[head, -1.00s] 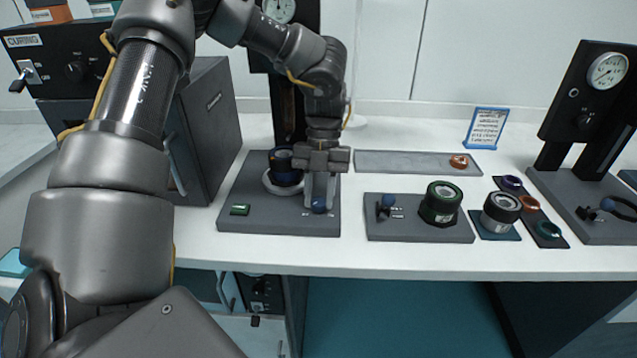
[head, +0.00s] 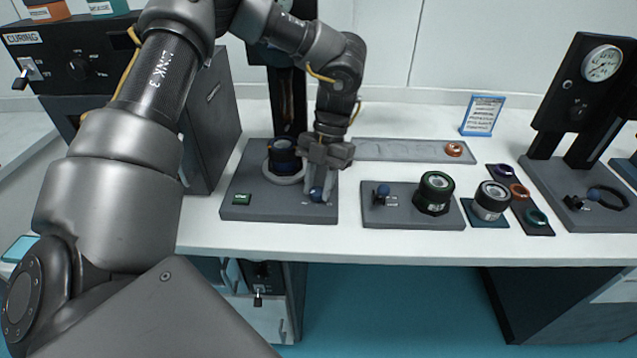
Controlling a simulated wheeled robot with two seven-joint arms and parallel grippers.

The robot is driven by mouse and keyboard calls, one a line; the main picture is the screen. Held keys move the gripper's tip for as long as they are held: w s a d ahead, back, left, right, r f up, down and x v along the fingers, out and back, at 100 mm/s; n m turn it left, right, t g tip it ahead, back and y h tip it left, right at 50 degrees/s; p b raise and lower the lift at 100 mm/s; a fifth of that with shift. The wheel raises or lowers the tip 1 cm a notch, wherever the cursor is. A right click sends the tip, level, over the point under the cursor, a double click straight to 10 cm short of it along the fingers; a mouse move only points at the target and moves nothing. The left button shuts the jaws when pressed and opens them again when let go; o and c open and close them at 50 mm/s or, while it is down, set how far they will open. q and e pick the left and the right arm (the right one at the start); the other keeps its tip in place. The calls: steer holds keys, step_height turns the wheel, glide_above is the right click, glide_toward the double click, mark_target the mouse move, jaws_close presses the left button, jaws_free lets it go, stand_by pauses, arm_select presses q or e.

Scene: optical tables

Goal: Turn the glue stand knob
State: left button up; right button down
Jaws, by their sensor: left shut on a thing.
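A dark stand (head: 262,208) with an upright column stands at the left of the white table. A blue knob (head: 316,194) sits at the front right of its base. My left gripper (head: 318,190) reaches down from above and is shut on this knob; the fingers partly hide it. A black and blue cylinder (head: 284,157) sits on a pale ring (head: 284,175) on the same base, just left of the gripper. My right gripper is not in view.
A green button (head: 242,199) is on the base's left. The dark curing box (head: 210,130) stands left.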

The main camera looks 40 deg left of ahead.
arm_select(q)
steer(key=o, duration=1)
steer(key=shift+c, duration=0.2)
steer(key=p+v, duration=0.7)
steer(key=v, duration=0.3)
steer(key=shift+r, duration=0.4)
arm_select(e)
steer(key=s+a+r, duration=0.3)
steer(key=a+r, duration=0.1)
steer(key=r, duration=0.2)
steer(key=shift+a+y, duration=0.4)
arm_select(q)
steer(key=shift+w, duration=0.1)
